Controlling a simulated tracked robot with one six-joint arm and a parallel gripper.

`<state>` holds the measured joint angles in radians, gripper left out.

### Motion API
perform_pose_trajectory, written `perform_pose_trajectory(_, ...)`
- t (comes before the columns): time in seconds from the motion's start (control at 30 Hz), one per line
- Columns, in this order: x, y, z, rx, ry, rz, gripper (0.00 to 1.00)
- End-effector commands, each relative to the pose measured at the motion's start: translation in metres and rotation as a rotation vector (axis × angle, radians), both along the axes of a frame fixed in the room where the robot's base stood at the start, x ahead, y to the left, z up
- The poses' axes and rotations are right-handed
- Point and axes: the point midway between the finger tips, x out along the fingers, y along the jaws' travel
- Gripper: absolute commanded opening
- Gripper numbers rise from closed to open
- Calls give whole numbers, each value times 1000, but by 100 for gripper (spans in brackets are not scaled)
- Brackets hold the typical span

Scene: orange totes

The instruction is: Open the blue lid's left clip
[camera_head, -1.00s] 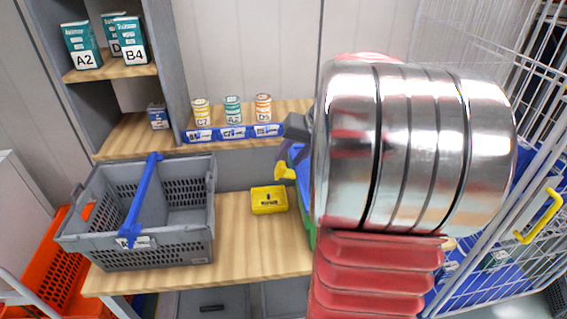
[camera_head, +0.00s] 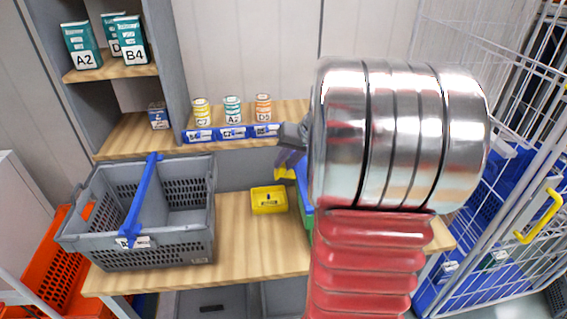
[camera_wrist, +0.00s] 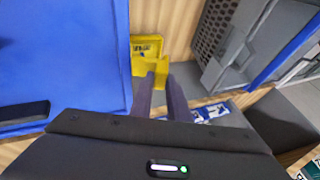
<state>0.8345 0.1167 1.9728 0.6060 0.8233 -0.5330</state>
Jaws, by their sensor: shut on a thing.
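The blue lid (camera_wrist: 75,60) fills the left side of the wrist view, with a dark slot near its lower edge. In the head view only a sliver of the lid (camera_head: 307,196) shows, above a green box edge (camera_head: 308,222); my arm hides the rest. The yellow clip (camera_wrist: 150,66) stands out at the lid's side and also shows in the head view (camera_head: 284,173). My gripper (camera_wrist: 160,82) is shut on the clip, its dark purple fingers at the clip's near part. The gripper (camera_head: 287,164) is partly hidden in the head view.
A small yellow tray (camera_head: 269,200) lies on the wooden table (camera_head: 245,245) close to the clip. A grey basket (camera_head: 150,245) with a blue handle stands left. Small cans (camera_head: 232,108) line the shelf behind. A wire cage (camera_head: 500,200) is at right.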

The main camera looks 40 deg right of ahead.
Motion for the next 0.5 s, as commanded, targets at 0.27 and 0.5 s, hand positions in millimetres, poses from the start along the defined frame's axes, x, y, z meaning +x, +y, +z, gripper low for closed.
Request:
perform_pose_trajectory(0.27, 0, 0, 0, -1, -1, 0, 0)
perform_pose_trajectory(0.5, -3, -4, 0, 43, -26, -3, 0)
